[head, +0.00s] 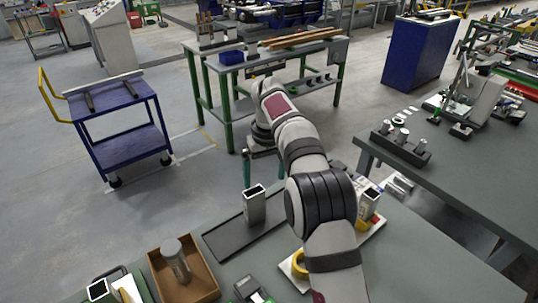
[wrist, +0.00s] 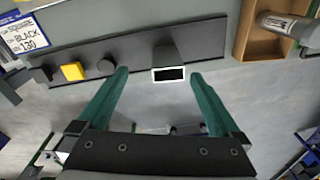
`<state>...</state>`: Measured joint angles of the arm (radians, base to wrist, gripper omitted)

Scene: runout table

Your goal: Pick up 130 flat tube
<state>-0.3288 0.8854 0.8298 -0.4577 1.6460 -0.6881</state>
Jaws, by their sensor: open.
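A flat rectangular tube (head: 254,207) stands upright on a dark rail (head: 222,240) on the near bench. In the wrist view the tube (wrist: 170,58) shows its open, white-rimmed end. My gripper (head: 266,176) is beyond the tube in the head view, partly hidden by my arm. In the wrist view my gripper (wrist: 159,76) is open, with its two green fingers apart. The tube's end appears between the fingertips, nearer the right one. I see no contact, and the depth gap is hard to judge. No 130 marking is readable on the tube.
A brown box (head: 208,284) holding a grey cylinder (head: 176,261) is left of the rail. In the wrist view, a yellow block (wrist: 72,71) and dark round pieces sit along the rail. A blue cart (head: 115,105) stands on the floor.

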